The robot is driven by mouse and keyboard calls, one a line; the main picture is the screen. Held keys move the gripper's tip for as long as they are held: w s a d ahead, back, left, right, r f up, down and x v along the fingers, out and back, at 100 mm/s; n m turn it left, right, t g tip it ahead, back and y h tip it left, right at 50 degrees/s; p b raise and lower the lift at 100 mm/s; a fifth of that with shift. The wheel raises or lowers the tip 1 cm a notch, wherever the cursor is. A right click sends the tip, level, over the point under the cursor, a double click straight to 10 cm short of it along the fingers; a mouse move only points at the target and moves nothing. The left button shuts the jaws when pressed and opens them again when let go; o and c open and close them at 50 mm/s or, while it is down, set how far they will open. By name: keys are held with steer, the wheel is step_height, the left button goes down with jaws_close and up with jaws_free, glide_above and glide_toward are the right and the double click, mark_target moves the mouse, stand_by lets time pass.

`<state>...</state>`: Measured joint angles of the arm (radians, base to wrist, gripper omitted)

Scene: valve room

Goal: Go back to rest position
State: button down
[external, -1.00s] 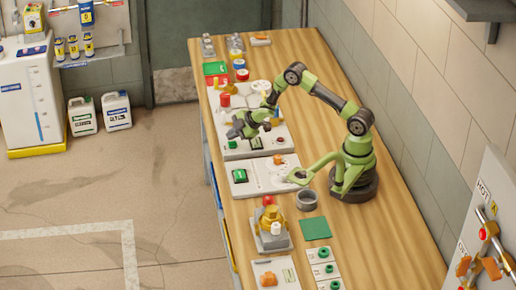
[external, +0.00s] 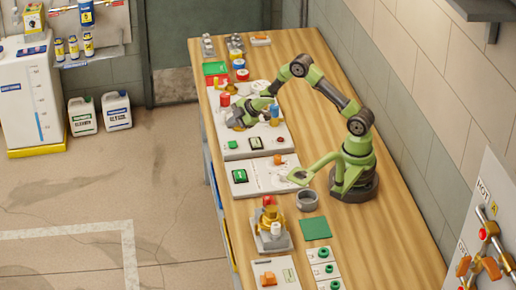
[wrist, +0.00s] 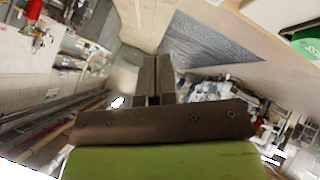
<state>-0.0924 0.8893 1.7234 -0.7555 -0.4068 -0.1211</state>
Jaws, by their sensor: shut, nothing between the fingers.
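My green and dark grey arm stands on the wooden workbench (external: 385,235) in the external view, reaching left and bent down over the far grey panel. My gripper (external: 236,121) hangs over the left part of that panel, near the bench's left edge. In the wrist view my gripper (wrist: 153,92) has its two dark fingers together with nothing between them. In the external view the fingertips are small and partly lost against the grey panel.
Near my gripper are a red-topped part (external: 225,100) and a blue cylinder (external: 274,114). A lower panel with a green switch (external: 239,176), a yellow valve unit (external: 269,222), a grey ring (external: 307,200) and a green mat (external: 315,229) lie nearer. Bare wood lies right of my base.

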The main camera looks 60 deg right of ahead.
steer(key=shift+r, duration=0.1)
steer(key=s+d+r+m+h, duration=0.2)
steer(key=s+d+r+m, duration=0.25)
steer(key=r, duration=0.35)
steer(key=s+d+r+m+h, duration=0.25)
steer(key=r+m, duration=0.25)
steer(key=r, duration=0.3)
steer(key=s+a+r+m+g+y, duration=0.1)
steer(key=s+m, duration=0.8)
steer(key=s, duration=1.4)
step_height(320, 180, up, 2)
steer(key=shift+r+y, duration=0.2)
steer(key=shift+y, duration=0.45)
steer(key=shift+a, duration=0.1)
